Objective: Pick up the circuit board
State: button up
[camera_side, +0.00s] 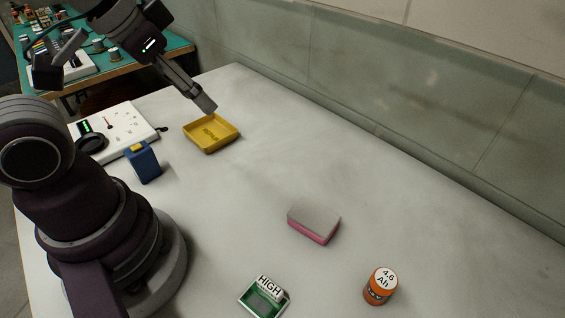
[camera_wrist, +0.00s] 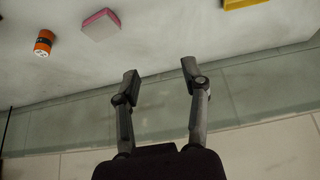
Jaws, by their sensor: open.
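The circuit board (camera_side: 264,300) appears to be the small green piece with a white label reading HIGH. It lies on the bench at the bottom middle of the side view, and I do not see it in the wrist view. My gripper (camera_side: 206,105) is raised near the yellow tray at the upper left of the side view, far from the board. In the wrist view my gripper (camera_wrist: 160,77) has its two fingers apart with nothing between them.
A yellow tray (camera_side: 226,142), a blue block with a yellow top (camera_side: 146,165) and a white instrument panel (camera_side: 128,120) stand at the left. A grey-and-pink sponge (camera_side: 313,222) and an orange cylinder (camera_side: 377,293) are nearest the board. The bench centre is clear; a wall runs behind.

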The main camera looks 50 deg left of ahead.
jog(key=w+d+f+m+g+h, duration=0.1)
jog(key=d+f+m+g, duration=0.25)
jog(key=d+m, duration=0.4)
jog(key=m+g+y, duration=0.1)
jog(key=m+g, duration=0.1)
jog(key=m, duration=0.7)
send_near(267, 283)
notch_tip(267, 283, down, 9)
jog(key=shift+f, duration=0.7)
grip_shut()
